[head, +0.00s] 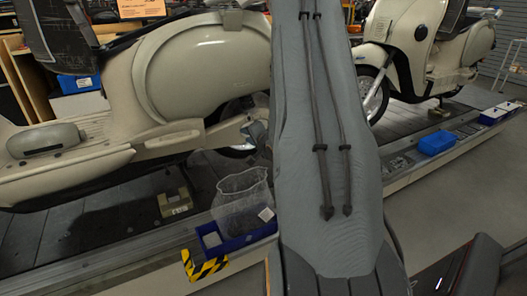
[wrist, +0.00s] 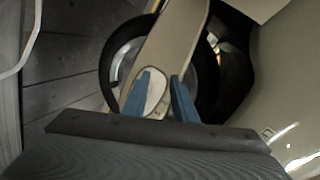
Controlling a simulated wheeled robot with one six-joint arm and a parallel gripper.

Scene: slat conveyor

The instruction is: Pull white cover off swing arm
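The beige swing arm (wrist: 178,38) runs down the middle of the wrist view, in front of the rear wheel. The white cover (wrist: 154,88), a rounded oval, sits at the lower end of the swing arm. My gripper (wrist: 160,75) has its two blue fingers apart, with the cover's end between and beyond them. The left finger overlaps the cover's left edge; a narrow gap shows at the right finger. I cannot tell whether they touch. In the head view, the swing arm (head: 222,132) shows beside my gripper, and my arm hides much of that area.
The cream scooter (head: 215,65) stands on the slat conveyor (head: 110,222). A clear bin (head: 240,190) and a blue tray (head: 212,240) stand on the near edge below the wheel. A second scooter (head: 415,35) is at the right. Grey floor lies in front.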

